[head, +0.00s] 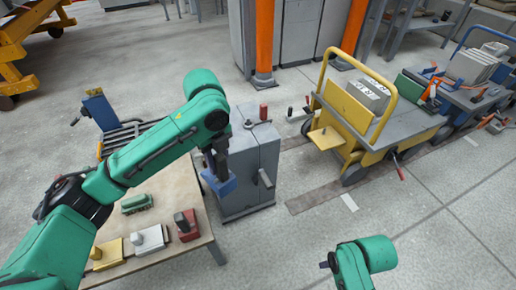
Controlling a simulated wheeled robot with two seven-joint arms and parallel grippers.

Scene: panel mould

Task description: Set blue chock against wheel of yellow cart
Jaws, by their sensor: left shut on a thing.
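My left gripper (217,163) points down and is shut on the blue chock (221,184). It holds the chock in the air near the right edge of the table, in front of a grey cabinet. The jaws partly hide the chock's top. The yellow cart (372,152) stands to the right, apart from the chock. Its near wheel (354,175) shows low at its front left corner, close to a dark floor strip. Of my right arm only a green link shows at the bottom; its gripper is out of view.
The wooden table (205,243) holds yellow (107,257), white (149,243), red (187,228) and green (137,204) pieces. The grey cabinet (243,180) stands between the table and cart. A blue-handled cart (470,92) is beyond. Open floor lies before the yellow cart.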

